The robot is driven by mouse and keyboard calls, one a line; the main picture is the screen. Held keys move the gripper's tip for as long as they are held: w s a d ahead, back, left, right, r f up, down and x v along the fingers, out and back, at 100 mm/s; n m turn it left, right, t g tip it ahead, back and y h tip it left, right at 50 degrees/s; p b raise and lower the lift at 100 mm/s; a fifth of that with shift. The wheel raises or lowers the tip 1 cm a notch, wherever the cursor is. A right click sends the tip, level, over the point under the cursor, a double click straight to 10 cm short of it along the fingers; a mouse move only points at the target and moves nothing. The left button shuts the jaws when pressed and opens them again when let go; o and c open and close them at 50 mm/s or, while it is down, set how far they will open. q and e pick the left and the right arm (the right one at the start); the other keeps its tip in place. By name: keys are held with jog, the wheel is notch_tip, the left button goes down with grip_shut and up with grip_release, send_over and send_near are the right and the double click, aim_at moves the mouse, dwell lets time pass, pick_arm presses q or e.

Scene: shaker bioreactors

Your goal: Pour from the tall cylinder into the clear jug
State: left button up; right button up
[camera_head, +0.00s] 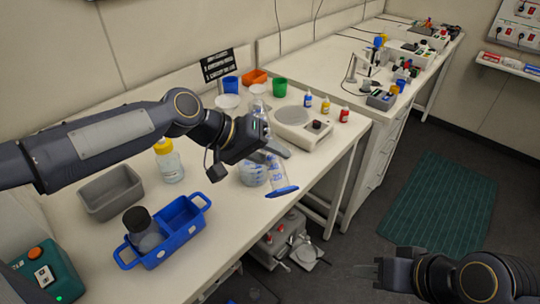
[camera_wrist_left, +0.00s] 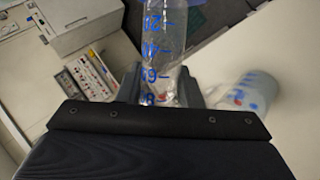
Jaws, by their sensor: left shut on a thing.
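The tall cylinder (camera_head: 279,177) is clear with blue marks and a blue foot. My left gripper (camera_head: 276,150) is shut on it and holds it tilted, the foot toward the front right and the upper part leaning back left. In the left wrist view the cylinder (camera_wrist_left: 160,45) stands between the fingers (camera_wrist_left: 163,88) with its printed numbers showing. The clear jug (camera_head: 252,173) with blue marks is on the bench just left of the cylinder, partly hidden by the gripper; it also shows in the left wrist view (camera_wrist_left: 250,92). My right gripper (camera_head: 376,272) is low at right, away from the bench.
A blue carrier (camera_head: 183,225) with a dark-capped bottle, a grey bin (camera_head: 110,192) and a yellow-capped bottle (camera_head: 170,165) stand left. A white balance (camera_head: 302,130), small dropper bottles (camera_head: 326,104), a green cup (camera_head: 280,87) and a blue cup (camera_head: 231,84) stand behind. The bench's front edge is near the cylinder's foot.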

pick_arm(q)
jog(key=shift+s+d+f+m+t+b, duration=0.1)
jog(key=shift+s+f+m+t+b, duration=0.15)
jog(key=shift+f+b, duration=0.5)
jog(key=shift+s+f+m+t+b, duration=0.15)
jog(key=shift+f+t+b, duration=0.2)
jog(key=shift+b, duration=0.75)
jog(key=w+a+f+m+t+y+b, duration=0.1)
jog(key=w+f+m+t+b, duration=0.2)
jog(key=b, duration=1)
jog(key=shift+w+a+f+m+t+b, duration=0.3)
jog(key=shift+w+f+t, duration=0.95)
jog(key=shift+w, duration=0.25)
jog(key=shift+w+a+f+m+t+b, duration=0.15)
jog(key=shift+w+f+m+t+b, duration=0.3)
jog(key=shift+b, duration=0.5)
jog(key=shift+w+a+m+t+b, duration=0.15)
jog(key=shift+w+t+b, duration=0.15)
jog(key=shift+w+b, duration=0.5)
jog(key=shift+w+r+b, duration=0.1)
jog(key=shift+r+b, duration=0.05)
jog(key=shift+b, duration=0.2)
